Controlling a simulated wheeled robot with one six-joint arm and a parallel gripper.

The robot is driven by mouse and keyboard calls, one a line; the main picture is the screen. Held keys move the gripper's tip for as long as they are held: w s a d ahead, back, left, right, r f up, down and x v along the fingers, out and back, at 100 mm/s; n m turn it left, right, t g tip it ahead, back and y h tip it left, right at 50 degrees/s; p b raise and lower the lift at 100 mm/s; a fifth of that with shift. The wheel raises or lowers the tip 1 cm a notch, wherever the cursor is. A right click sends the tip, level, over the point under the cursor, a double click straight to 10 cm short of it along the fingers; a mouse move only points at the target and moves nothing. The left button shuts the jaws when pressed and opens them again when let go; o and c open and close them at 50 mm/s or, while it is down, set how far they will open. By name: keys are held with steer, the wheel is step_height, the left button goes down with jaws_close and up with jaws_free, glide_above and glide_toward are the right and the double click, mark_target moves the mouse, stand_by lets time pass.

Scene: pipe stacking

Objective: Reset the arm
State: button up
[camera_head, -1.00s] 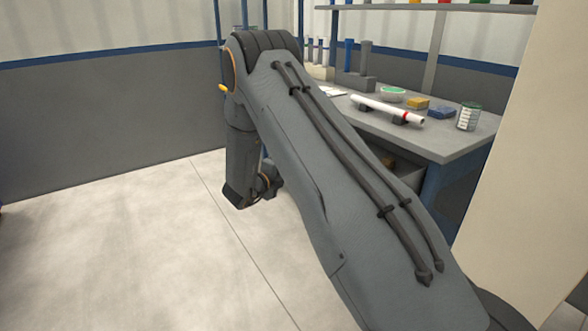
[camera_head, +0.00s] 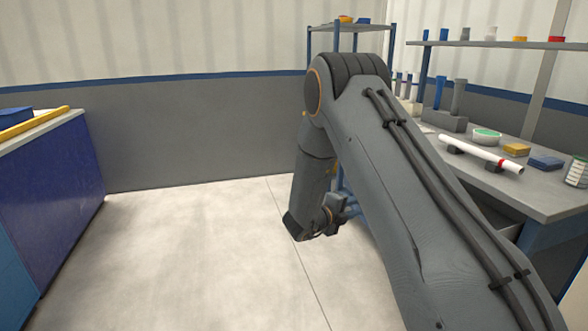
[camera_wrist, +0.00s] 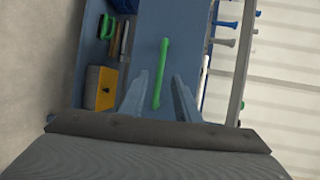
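My arm reaches down from its elbow in the head view, and its wrist end (camera_head: 318,222) hangs over the pale floor, left of the workbench. In the wrist view, the two fingers of my gripper (camera_wrist: 160,85) stand apart with a clear gap. A thin green pipe (camera_wrist: 161,72) shows between them against a blue-grey surface. It touches neither finger, and I cannot tell its distance.
The workbench (camera_head: 560,200) at right carries a white pipe (camera_head: 478,155), a bowl (camera_head: 487,135) and small blocks. A blue cabinet (camera_head: 60,190) stands at left. A shelf rack (camera_head: 345,42) stands behind the arm. The floor between is clear.

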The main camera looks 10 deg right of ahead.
steer(key=w+a+r+n+t+y, duration=0.2)
steer(key=a+r+n+y, duration=0.5)
steer(key=a, duration=0.3)
steer(key=s+a+r+n+g+y, duration=0.25)
steer(key=s+a+n+y, duration=0.35)
steer(key=s+a+n, duration=0.4)
steer(key=s+d+r+n+g, duration=0.1)
steer(key=s+n+g, duration=0.45)
steer(key=s, duration=1.15)
steer(key=s+d+r+n+g, duration=0.1)
steer(key=s+r+n+g, duration=0.15)
steer(key=s+n, duration=1.1)
steer(key=s+d+r+m+p, duration=0.4)
steer(key=d+r+m+p, duration=0.1)
steer(key=p, duration=0.8)
steer(key=shift+s+d+r+m, duration=0.3)
steer(key=shift+d+m, duration=0.2)
steer(key=shift+d, duration=0.1)
